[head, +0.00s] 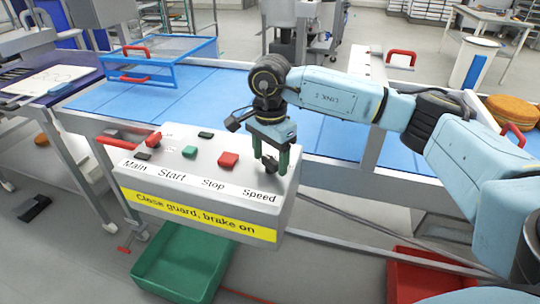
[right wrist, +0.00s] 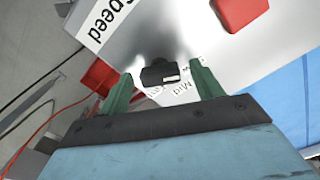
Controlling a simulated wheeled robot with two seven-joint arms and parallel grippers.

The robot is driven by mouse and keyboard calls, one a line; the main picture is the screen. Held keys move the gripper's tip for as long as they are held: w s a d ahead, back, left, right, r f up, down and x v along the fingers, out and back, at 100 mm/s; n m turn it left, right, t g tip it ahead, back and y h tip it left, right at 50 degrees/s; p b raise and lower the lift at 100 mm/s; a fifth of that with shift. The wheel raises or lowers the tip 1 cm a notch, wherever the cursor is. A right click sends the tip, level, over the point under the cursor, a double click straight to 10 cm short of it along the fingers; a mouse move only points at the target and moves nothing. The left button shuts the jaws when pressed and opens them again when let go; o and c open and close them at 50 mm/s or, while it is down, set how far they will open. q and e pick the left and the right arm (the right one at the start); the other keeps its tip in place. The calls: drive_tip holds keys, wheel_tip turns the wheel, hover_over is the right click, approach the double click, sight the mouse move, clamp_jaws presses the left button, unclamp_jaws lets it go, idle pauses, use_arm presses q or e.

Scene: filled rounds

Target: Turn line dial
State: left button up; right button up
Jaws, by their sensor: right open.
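The speed dial (head: 271,166) is a small dark knob at the right end of a grey control box (head: 185,215), above the word "Speed". My right gripper (head: 270,160) points down over it, with its green fingers apart. In the right wrist view the dial (right wrist: 158,75) sits between the two open fingers (right wrist: 162,82), with a gap visible on each side. Parts of a printed scale show beside the dial, with "Mid" partly readable. Whether the fingertips touch the box face is unclear. My left gripper is not in view.
A blue conveyor (head: 215,95) with a metal rail runs behind. A green crate (head: 180,262) and red crate (head: 405,277) stand below.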

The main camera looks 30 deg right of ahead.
sight(270, 159)
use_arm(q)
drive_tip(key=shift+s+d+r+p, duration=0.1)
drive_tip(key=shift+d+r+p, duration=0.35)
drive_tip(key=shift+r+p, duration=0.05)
use_arm(e)
wheel_tip(270, 159, up, 13)
drive_tip(key=shift+r, duration=0.2)
drive_tip(key=shift+f, duration=0.1)
